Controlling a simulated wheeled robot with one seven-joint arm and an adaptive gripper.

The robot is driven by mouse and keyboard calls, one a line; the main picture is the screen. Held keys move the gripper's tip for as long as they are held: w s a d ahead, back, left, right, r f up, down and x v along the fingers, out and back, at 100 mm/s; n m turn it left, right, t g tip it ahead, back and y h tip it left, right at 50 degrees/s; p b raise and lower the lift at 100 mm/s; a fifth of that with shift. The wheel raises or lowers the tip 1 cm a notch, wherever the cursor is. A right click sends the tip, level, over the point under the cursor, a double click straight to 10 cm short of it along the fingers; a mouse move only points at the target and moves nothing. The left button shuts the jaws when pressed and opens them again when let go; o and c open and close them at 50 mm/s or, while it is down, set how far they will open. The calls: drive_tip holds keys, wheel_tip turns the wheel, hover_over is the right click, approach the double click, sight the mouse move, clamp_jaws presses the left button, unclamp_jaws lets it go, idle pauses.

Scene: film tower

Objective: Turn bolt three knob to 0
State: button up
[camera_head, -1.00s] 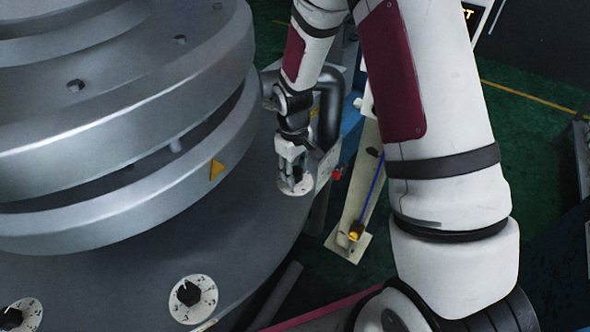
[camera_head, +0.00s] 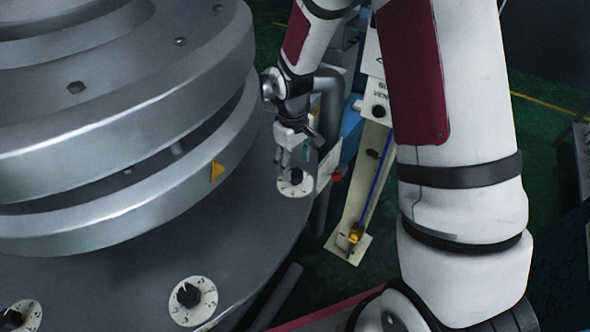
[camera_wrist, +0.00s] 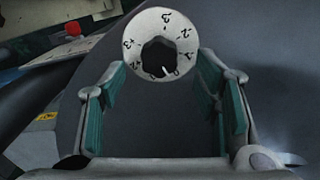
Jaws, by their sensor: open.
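The knob under my gripper is black, on a round white dial with printed numbers. In the head view the dial (camera_head: 295,187) sits on the right rim of the grey flange. In the wrist view the knob (camera_wrist: 157,56) is ahead, between and beyond my fingertips. Its white pointer mark is at the lower edge of the knob, close to the 0 on the dial. My gripper (camera_head: 294,160) is open and empty just above the dial; its green-padded fingers (camera_wrist: 160,78) stand apart on either side and do not touch the knob.
Two more dials with black knobs sit on the flange, one at lower middle (camera_head: 193,300) and one at lower left (camera_head: 20,317). The stepped grey tower (camera_head: 110,130) rises left of my gripper. A red button (camera_head: 338,174) and a pipe (camera_head: 330,100) are close on the right.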

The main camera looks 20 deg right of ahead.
sight(294, 173)
wheel_tip(294, 173, up, 8)
drive_tip(key=shift+f, duration=0.2)
drive_tip(key=shift+a, duration=0.1)
idle(0.3)
